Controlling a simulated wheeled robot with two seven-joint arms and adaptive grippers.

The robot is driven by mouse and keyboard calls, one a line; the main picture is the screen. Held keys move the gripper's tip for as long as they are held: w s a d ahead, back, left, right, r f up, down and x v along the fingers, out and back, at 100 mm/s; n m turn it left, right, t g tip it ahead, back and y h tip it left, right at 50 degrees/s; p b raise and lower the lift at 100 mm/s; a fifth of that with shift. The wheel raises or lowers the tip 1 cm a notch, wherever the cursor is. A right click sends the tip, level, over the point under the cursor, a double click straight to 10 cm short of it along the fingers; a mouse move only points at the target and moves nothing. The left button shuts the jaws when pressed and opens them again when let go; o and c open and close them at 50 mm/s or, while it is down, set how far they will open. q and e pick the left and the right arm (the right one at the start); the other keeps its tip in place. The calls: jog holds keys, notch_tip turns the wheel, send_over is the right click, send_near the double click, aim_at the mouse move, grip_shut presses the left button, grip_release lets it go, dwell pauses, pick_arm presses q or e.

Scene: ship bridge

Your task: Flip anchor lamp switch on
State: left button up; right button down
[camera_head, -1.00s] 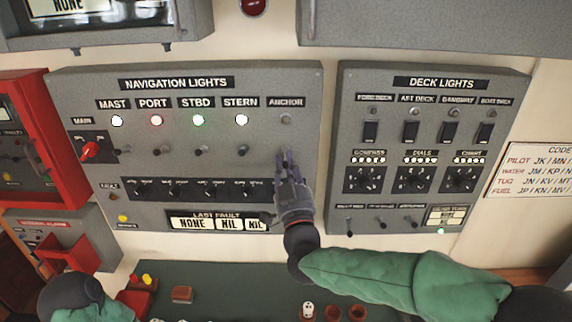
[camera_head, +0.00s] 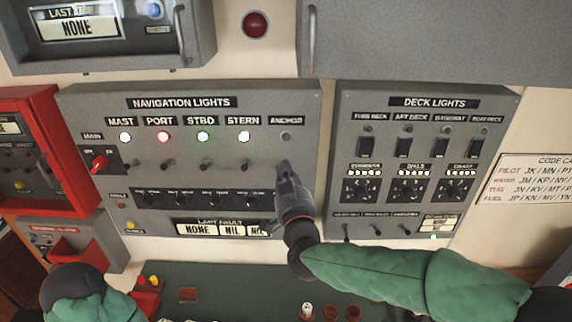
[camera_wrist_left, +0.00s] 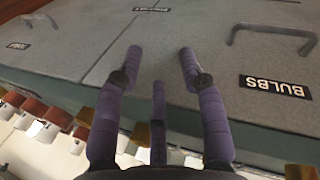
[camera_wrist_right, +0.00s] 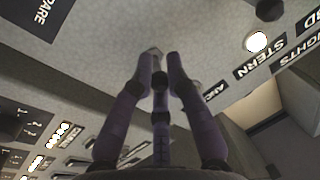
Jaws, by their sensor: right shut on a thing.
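The navigation lights panel (camera_head: 300,110) is grey. Its ANCHOR lamp (camera_head: 285,136) at the right end is dark. My right gripper (camera_head: 286,168) is just below this lamp and hides the anchor switch in the head view. In the right wrist view the fingertips of my right gripper (camera_wrist_right: 165,58) are close together at a small metal piece, shut on the anchor switch (camera_wrist_right: 155,51). Which way the lever points cannot be told. My left gripper (camera_wrist_left: 167,60) is open and empty above a grey surface with a BULBS label (camera_wrist_left: 274,86).
The MAST, PORT, STBD and STERN lamps are lit, with small toggle levers (camera_head: 203,164) below them. The deck lights panel (camera_head: 425,110) stands to the right of my right gripper. A red box (camera_head: 40,140) is at the left. A dark green surface (camera_head: 235,285) lies below.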

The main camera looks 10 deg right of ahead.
jog(key=shift+r+m+g+p, duration=0.25)
jog(key=shift+g+p, duration=0.4)
jog(key=shift+p, duration=1.2)
jog(key=shift+r+g+p, duration=0.4)
jog(key=shift+g+p, duration=0.3)
jog(key=shift+p, duration=1.15)
jog(key=shift+r+m+g+p, duration=0.25)
jog(key=shift+g+p, duration=0.4)
jog(key=shift+p, duration=1.2)
jog(key=shift+w+g+p, duration=0.1)
jog(key=shift+g+p, duration=0.3)
jog(key=shift+p, duration=0.8)
jog(key=c, duration=1.2)
grip_release()
jog(key=shift+d, duration=0.1)
jog(key=v, duration=1.2)
jog(key=shift+d, duration=0.1)
